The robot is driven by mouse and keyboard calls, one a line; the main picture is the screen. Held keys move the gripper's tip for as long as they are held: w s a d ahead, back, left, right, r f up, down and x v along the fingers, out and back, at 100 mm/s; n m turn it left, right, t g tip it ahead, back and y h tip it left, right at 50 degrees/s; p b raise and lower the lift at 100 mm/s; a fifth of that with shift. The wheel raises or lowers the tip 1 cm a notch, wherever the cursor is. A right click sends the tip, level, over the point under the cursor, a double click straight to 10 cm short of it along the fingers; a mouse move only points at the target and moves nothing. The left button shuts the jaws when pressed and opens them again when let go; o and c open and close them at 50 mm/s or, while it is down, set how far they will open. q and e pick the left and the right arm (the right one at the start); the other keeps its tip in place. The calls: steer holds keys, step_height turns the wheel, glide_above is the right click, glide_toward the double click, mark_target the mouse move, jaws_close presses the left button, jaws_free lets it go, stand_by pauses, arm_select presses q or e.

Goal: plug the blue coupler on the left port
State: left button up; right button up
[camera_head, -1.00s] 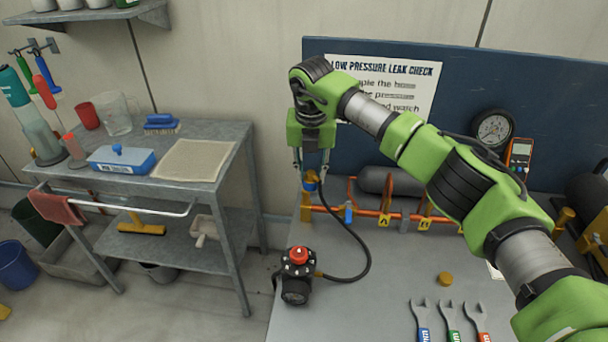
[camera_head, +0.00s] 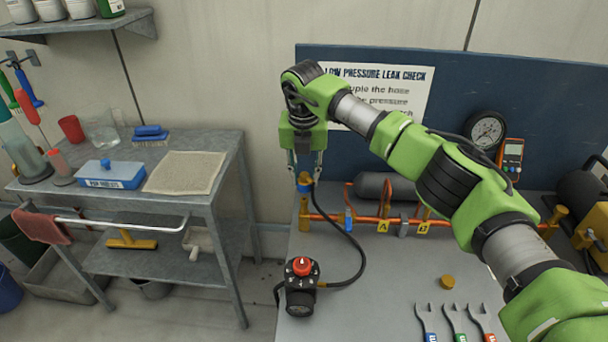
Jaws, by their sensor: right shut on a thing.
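The blue coupler (camera_head: 304,184) is at the end of a black hose (camera_head: 359,250), at the left end of the copper pipe manifold (camera_head: 365,219). My right gripper (camera_head: 304,174) points down from above and is shut on the coupler. Below the coupler stands the brass left port (camera_head: 304,213), roughly in line with it. Whether the coupler is seated on the port or just above it I cannot tell. The hose runs down to a round black device with a red knob (camera_head: 301,267) on the bench. My left gripper is not in view.
A blue panel (camera_head: 460,100) with a leak check sign stands behind the manifold. Several wrenches (camera_head: 455,322) and a brass cap (camera_head: 447,282) lie on the grey bench (camera_head: 385,300). A metal cart (camera_head: 225,150) stands to the left. The bench between device and wrenches is clear.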

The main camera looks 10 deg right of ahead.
mark_target(304, 199)
steer(key=shift+a, duration=0.15)
steer(key=shift+f+b, duration=0.8)
steer(key=shift+f, duration=0.55)
steer(key=shift+s+f+b, duration=0.1)
steer(key=shift+f+b, duration=0.5)
steer(key=shift+f, duration=0.55)
stand_by(1.1)
steer(key=o, duration=1.2)
steer(key=shift+o, duration=0.2)
